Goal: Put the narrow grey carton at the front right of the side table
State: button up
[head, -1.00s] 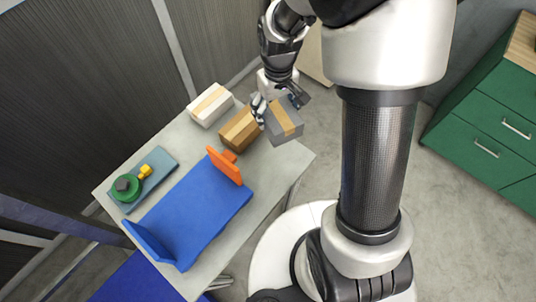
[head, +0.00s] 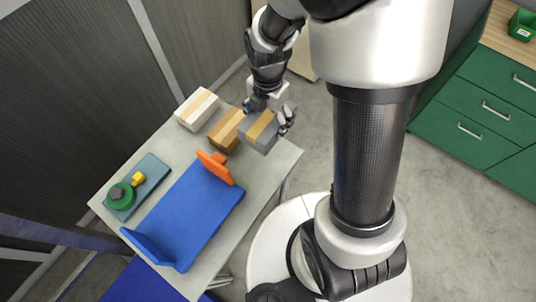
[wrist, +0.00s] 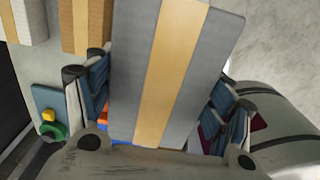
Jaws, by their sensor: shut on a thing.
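The narrow grey carton (head: 260,132) with a tan tape band is in my gripper (head: 268,115), near the far right end of the light grey table (head: 262,180). In the wrist view the carton (wrist: 205,60) fills the middle, with a finger of my gripper (wrist: 158,105) on each side of it. The fingers are shut on it. In the head view it is close beside a brown carton (head: 226,131). I cannot tell whether its underside touches the table.
A white carton (head: 197,108) stands left of the brown one. A blue panel piece (head: 195,215) and an orange piece (head: 215,167) lie in the table's middle. A teal tray (head: 152,172) holds a green round thing and a yellow block. Green drawers (head: 480,120) stand at right.

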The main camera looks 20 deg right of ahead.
notch_tip(320, 180, down, 19)
jog(key=b, duration=0.5)
jog(key=shift+f, duration=0.15)
jog(key=shift+f+b, duration=0.15)
jog(key=shift+b, duration=0.2)
jog(key=o, duration=1.3)
jog(key=shift+o, duration=0.2)
